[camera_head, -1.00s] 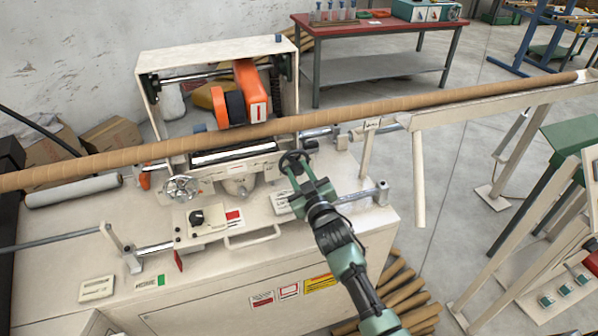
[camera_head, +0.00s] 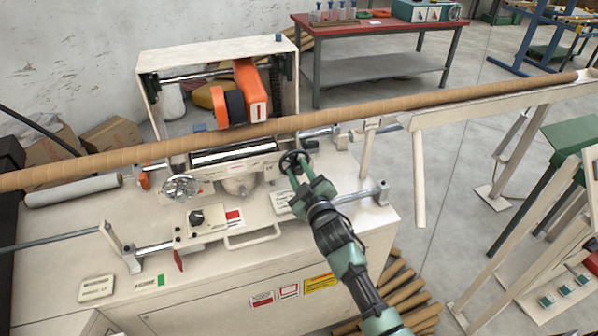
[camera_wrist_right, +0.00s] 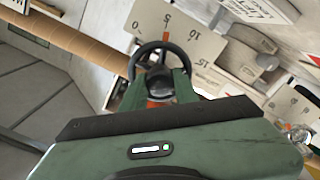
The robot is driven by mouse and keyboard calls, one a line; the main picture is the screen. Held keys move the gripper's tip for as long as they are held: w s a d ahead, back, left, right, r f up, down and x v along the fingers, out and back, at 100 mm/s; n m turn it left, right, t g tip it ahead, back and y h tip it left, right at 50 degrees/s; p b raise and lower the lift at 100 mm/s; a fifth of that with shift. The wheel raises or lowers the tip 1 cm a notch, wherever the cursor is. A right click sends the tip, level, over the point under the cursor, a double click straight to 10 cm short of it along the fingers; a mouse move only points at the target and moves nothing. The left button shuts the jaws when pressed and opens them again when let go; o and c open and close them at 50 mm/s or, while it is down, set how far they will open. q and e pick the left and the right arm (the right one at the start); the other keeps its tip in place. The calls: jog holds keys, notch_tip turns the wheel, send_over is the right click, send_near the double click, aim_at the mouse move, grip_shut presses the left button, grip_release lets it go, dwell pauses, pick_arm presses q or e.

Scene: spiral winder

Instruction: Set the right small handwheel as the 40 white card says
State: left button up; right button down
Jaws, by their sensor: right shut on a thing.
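The right small handwheel (camera_head: 294,161) is a black spoked ring on the machine's right side. My right gripper (camera_head: 296,170) reaches it from the front and is shut on it. In the right wrist view the black handwheel (camera_wrist_right: 160,64) sits between the green fingers (camera_wrist_right: 155,90). Behind it is a cream dial plate (camera_wrist_right: 178,36) marked 0, 5, 10 and 15, with an orange mark near 5. A white card (camera_head: 281,202) lies left of my gripper; its text is too small to read in the head view. My left gripper is not in view.
A long brown tube (camera_head: 300,123) runs across the machine above the handwheel. A chrome handwheel (camera_head: 181,187) is further left. A panel with a black knob (camera_head: 197,217) and a bar handle (camera_head: 253,237) stand in front. A steel rod (camera_head: 360,196) lies right of my arm.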

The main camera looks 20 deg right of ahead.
jog(key=c, duration=1.1)
grip_release()
jog(key=shift+f, duration=0.1)
jog(key=shift+s, duration=0.1)
jog(key=s+b, duration=0.1)
jog(key=s, duration=0.6)
jog(key=shift+s+d, duration=0.1)
jog(key=shift+s, duration=0.25)
